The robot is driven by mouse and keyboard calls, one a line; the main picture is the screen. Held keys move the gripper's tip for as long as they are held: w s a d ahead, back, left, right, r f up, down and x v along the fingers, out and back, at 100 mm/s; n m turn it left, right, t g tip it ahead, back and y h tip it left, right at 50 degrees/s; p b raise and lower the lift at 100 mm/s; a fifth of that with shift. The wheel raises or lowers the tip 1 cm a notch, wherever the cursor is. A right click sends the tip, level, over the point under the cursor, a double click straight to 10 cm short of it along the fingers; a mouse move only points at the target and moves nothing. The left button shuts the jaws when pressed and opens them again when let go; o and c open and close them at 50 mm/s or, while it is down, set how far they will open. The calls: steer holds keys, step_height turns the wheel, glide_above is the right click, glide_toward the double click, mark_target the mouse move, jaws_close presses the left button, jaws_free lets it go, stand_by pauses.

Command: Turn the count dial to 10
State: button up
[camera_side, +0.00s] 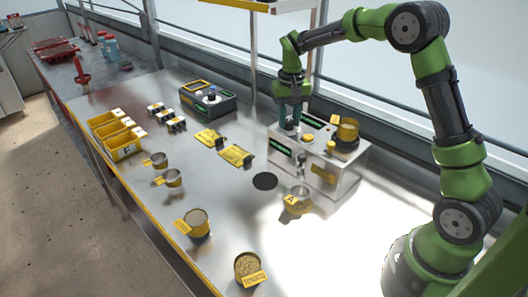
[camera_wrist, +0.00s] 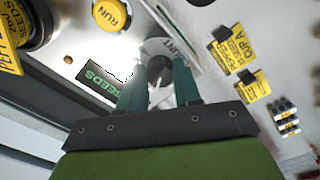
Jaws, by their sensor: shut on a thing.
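The seeder (camera_side: 335,190) is a white and grey box on the metal bench, right of centre in the side view. The count dial (camera_wrist: 158,64) is a dark knob on a pale round plate lettered COUNT in the wrist view. My gripper (camera_side: 291,128) points down onto the left part of the seeder's top. In the wrist view my gripper (camera_wrist: 160,92) has its two green fingers on either side of the knob, shut on it. The fingers partly cover the dial, and I cannot read the number it is set to.
A SEEDS display (camera_wrist: 98,80) and a yellow RUN button (camera_wrist: 112,14) are beside the dial.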

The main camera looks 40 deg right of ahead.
mark_target(289, 121)
steer(key=n, duration=0.5)
steer(key=shift+r+n, duration=0.1)
steer(key=shift+n, duration=0.2)
stand_by(0.4)
steer(key=o, duration=1)
steer(key=shift+o, duration=0.2)
step_height(289, 121, up, 17)
steer(key=shift+d, duration=0.1)
steer(key=s+a+f+m+t, duration=0.1)
steer(key=s+a+t, duration=0.1)
steer(key=s+a, duration=0.2)
steer(key=s+a+f+m+t+y, duration=0.1)
steer(key=s+a, duration=0.3)
steer(key=s, duration=0.7)
steer(key=s+a+f+m+t+y, duration=0.1)
steer(key=s+a+f+t, duration=0.2)
steer(key=s, duration=0.5)
steer(key=shift+a+f+t, duration=0.25)
steer(key=shift+a+t, duration=0.35)
